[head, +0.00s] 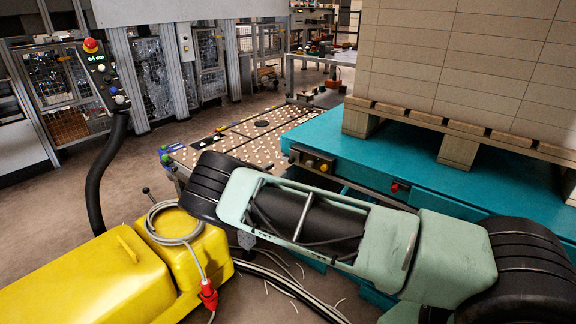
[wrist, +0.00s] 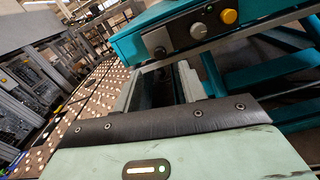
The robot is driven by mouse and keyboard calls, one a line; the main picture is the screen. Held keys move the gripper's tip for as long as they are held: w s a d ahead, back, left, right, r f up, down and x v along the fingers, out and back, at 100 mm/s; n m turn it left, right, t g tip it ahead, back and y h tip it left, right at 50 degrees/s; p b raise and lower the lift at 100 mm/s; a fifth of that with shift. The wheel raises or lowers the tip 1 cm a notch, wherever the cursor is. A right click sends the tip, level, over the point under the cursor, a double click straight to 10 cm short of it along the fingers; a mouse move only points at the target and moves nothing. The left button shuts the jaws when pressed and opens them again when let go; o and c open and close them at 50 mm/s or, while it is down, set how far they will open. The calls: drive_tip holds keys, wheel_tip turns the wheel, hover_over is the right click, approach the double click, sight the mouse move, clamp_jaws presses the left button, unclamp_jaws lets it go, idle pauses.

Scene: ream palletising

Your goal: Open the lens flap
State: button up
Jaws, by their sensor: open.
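I cannot make out a lens flap in either view. My gripper (wrist: 158,88) shows in the wrist view with its two grey fingers apart and a gap between them; I see nothing held there. Beyond the fingers is the teal lift table (wrist: 128,44), whose end carries a grey knob (wrist: 198,31), a yellow button (wrist: 229,16) and a dark round part (wrist: 160,52). In the head view my pale green arm stretches across the front of the teal table (head: 440,172), and my fingers cannot be told clearly there.
A pallet (head: 458,150) bearing stacked cartons (head: 460,60) stands on the teal table. A ball-topped table (head: 235,140) lies behind my arm. At left are a yellow machine (head: 90,280) with a coiled cable, a control panel (head: 100,72) with a red button, and open floor (head: 50,210).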

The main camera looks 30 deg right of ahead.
sight(290, 161)
drive_tip(key=b+x, duration=0.1)
drive_tip(key=x, duration=0.6)
drive_tip(key=shift+w+d+f, duration=0.1)
drive_tip(key=shift+d, duration=0.15)
clamp_jaws()
